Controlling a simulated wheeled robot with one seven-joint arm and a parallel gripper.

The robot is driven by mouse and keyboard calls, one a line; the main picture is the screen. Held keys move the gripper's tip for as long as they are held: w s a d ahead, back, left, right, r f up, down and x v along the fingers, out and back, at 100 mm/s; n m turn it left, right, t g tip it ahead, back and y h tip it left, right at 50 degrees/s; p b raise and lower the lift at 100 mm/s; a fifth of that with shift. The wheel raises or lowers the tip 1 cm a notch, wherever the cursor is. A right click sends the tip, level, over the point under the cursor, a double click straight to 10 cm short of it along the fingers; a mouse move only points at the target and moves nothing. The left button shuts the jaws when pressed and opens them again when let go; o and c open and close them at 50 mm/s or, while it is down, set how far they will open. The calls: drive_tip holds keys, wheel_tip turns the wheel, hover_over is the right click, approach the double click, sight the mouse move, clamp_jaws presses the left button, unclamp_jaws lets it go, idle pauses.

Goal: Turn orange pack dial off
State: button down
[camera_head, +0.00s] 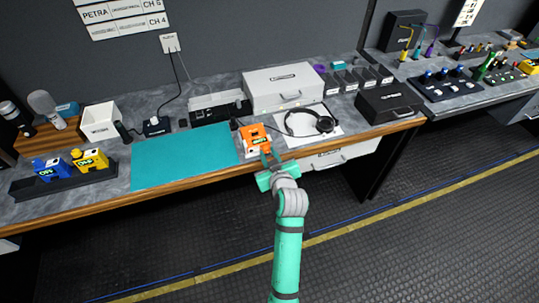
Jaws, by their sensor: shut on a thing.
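The orange pack (251,133) stands upright on a small white sheet or base near the front edge of the bench, just right of the teal mat. A small green display shows on its face. My gripper (267,157) is at the pack's lower right front, its fingers shut on a part of it. The dial cannot be made out; it is too small or hidden by the fingers. My arm reaches in from below and covers part of the bench edge.
The teal mat (183,155) lies flat and bare to the left. Headphones (311,122) lie close on the right. A blue pack (51,170) and a yellow pack (90,160) stand in a black tray at far left. A white case (282,88) stands behind.

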drive_tip(key=shift+n, duration=0.5)
drive_tip(key=c, duration=1.6)
unclamp_jaws()
drive_tip(key=shift+o, duration=0.2)
drive_tip(key=shift+s, duration=0.15)
drive_tip(key=v, duration=1)
drive_tip(key=shift+s+a, duration=0.25)
drive_tip(key=shift+s, duration=0.1)
